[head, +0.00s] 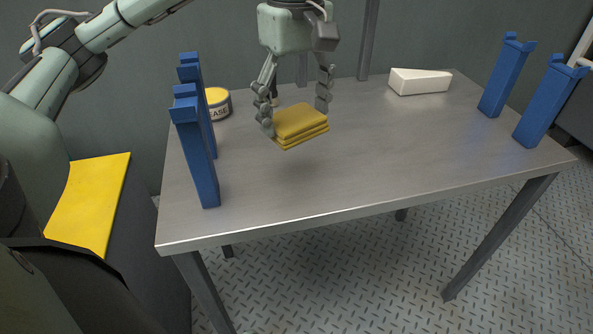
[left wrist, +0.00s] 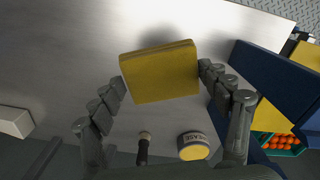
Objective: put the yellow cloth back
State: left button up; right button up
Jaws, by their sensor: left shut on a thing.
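The yellow cloth (head: 301,126) is a folded, layered square over the back left half of the grey metal table (head: 370,150). My left gripper (head: 297,108) comes down from above and is shut on the cloth, with one finger at each side. In the left wrist view the cloth (left wrist: 160,72) lies between the fingertips of the left gripper (left wrist: 162,78), slightly tilted. Whether its underside touches the tabletop is hard to tell. My right gripper is not in view.
Blue uprights (head: 203,150) stand at the table's left end, others (head: 538,105) at the right end. A yellow-lidded tin (head: 217,104) stands back left; a white wedge (head: 419,81) lies back right. A dark-handled item (left wrist: 143,145) is near the tin. The middle and front are clear.

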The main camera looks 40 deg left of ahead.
pick_arm(q)
notch_tip(320, 180, down, 9)
jog(key=shift+r, duration=0.1)
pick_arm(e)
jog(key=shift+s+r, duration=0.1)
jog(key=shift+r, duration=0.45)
pick_arm(q)
jog(key=shift+b, duration=0.3)
jog(key=o, duration=1.2)
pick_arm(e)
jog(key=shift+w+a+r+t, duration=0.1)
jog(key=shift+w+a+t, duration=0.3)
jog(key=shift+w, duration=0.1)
